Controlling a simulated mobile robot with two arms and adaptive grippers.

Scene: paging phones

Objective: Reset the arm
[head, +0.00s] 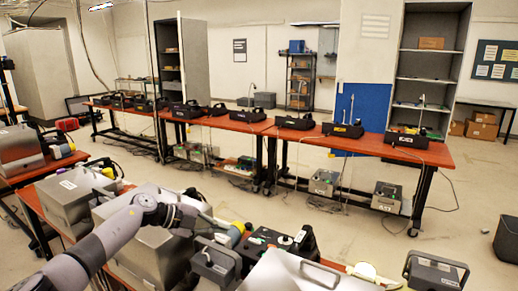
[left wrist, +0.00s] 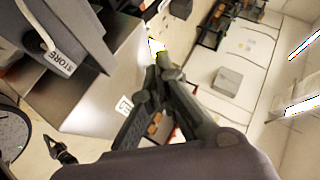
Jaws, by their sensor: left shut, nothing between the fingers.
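My left arm comes in from the lower left in the head view. Its gripper (head: 208,219) is above the near workbench, beside the grey metal boxes and close to a yellow-and-grey round part (head: 237,229). In the left wrist view the two dark fingers (left wrist: 160,68) come together at their tips with nothing between them. A black device (head: 275,240) with a handle sits on the near bench, to the right of the gripper. My right gripper does not show in either view.
Large grey metal boxes (head: 78,195) crowd the near bench. A grey cased unit (head: 215,262) stands just below the gripper in the picture. A long red-topped table (head: 372,147) with several black devices runs across the room. Bare floor (head: 330,220) lies between.

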